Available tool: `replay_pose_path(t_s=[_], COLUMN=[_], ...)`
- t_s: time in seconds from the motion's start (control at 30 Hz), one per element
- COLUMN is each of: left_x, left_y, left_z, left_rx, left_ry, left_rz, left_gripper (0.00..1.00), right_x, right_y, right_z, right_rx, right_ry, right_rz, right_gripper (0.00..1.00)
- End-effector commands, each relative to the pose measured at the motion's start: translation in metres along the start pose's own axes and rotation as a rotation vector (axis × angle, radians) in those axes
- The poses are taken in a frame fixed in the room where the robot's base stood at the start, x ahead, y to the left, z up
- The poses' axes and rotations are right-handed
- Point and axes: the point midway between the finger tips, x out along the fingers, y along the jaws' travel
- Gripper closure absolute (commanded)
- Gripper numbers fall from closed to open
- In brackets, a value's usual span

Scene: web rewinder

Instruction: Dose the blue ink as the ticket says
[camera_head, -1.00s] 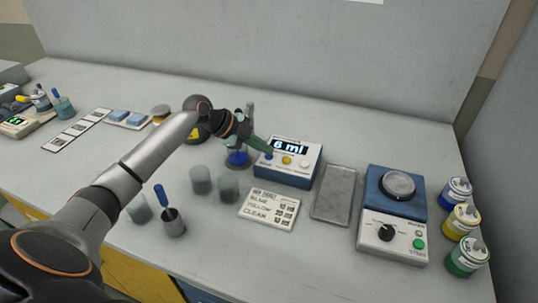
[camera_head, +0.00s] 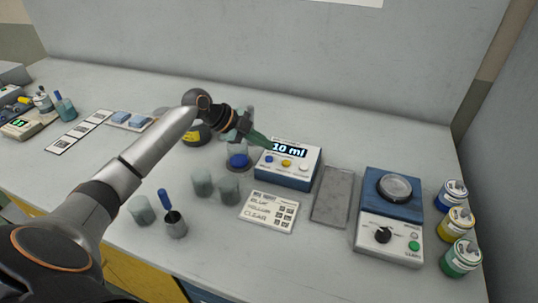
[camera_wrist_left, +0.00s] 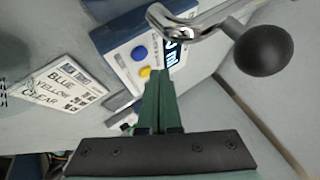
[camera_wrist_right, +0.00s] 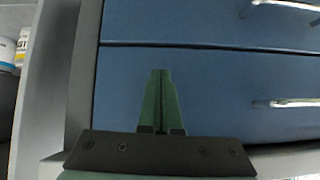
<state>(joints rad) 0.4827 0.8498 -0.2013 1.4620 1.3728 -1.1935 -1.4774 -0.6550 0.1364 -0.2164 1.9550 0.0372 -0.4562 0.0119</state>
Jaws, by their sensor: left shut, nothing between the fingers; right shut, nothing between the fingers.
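The dosing unit (camera_head: 287,165) is a blue and white box whose display (camera_head: 289,149) reads 10 ml. It has a blue button (camera_head: 269,159), a yellow button (camera_head: 286,163) and a white button (camera_head: 303,168). My left gripper (camera_head: 266,143) is shut and empty, its tips close above the unit near the blue button; contact cannot be told. In the left wrist view the blue button (camera_wrist_left: 139,53) shows clear of the fingers. A glass with blue ink (camera_head: 238,160) stands left of the unit. The ticket (camera_head: 269,211) lists blue, yellow and clear; its amounts are unreadable. My right gripper (camera_wrist_right: 160,75) is shut and empty.
Several grey cups (camera_head: 202,183) stand left of the ticket, one holding a blue-handled tool (camera_head: 165,200). A grey tray (camera_head: 333,196) and a stirrer (camera_head: 391,215) are to the right, with ink bottles (camera_head: 461,255) beyond. Blue drawers (camera_wrist_right: 220,80) face my right gripper.

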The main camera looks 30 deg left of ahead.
Motion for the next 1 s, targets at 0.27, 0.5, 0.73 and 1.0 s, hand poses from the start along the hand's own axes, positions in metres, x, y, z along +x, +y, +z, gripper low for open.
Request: replay_pose_path(t_s=[0.27,0.5,0.73,1.0], left_x=[-0.023,-0.025,-0.025,-0.025], left_y=[-0.017,-0.018,-0.018,-0.018], left_z=[-0.017,-0.018,-0.018,-0.018], left_rx=[0.0,0.0,0.0,0.0], left_ry=[0.0,0.0,0.0,0.0], left_rz=[-0.001,-0.001,-0.001,-0.001], left_gripper=[1.0,1.0,1.0,1.0], right_x=[-0.018,-0.019,-0.019,-0.019], right_y=[-0.002,-0.002,-0.002,-0.002], right_z=[-0.021,-0.023,-0.023,-0.022], right_rx=[0.0,0.0,0.0,0.0], right_ry=[0.001,0.004,0.003,0.003], right_rz=[0.0,0.0,0.0,0.0], right_gripper=[1.0,1.0,1.0,1.0])
